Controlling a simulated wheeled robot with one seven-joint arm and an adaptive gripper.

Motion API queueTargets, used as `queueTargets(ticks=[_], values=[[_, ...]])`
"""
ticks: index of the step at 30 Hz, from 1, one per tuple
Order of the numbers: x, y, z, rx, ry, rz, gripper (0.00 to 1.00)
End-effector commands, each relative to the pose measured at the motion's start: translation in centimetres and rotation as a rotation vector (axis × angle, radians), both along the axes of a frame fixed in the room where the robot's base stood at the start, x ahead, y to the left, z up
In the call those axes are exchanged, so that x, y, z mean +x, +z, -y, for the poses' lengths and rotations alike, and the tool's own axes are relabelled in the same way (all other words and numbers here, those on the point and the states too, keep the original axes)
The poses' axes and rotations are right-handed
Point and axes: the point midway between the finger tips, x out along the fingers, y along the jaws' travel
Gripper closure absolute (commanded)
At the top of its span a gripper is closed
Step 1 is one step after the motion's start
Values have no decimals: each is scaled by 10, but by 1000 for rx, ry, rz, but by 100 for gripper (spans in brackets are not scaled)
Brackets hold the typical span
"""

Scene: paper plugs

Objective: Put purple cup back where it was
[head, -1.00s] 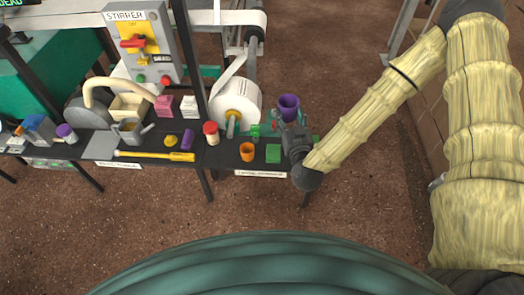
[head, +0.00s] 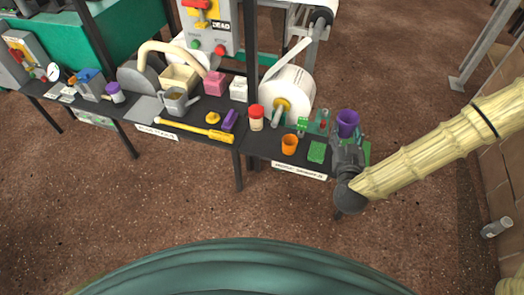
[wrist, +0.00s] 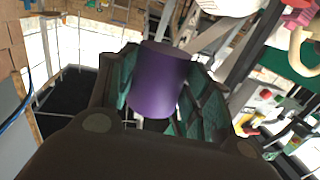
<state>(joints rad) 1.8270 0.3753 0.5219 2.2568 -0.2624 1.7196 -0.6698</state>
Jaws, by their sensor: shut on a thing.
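The purple cup (head: 347,123) is held by my gripper (head: 347,142) above the right end of the dark table in the head view. The wrist view shows the purple cup (wrist: 158,80) between the green-padded fingers of my gripper (wrist: 155,95), which are shut on it. In the head view the cup looks roughly upright, with its opening up. The arm hides part of the table's right end, and I cannot tell the exact gap below the cup.
An orange cup (head: 289,144) and a green block (head: 317,152) stand left of my gripper. A green mat shows at the table's right end.

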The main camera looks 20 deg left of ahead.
Motion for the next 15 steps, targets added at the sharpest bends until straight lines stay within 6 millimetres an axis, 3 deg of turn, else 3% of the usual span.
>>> queueTargets(ticks=[1, 15], values=[[0, -19, -10, 0, 14, 2, 74], [-1, -98, -87, 1, 113, 3, 74]])
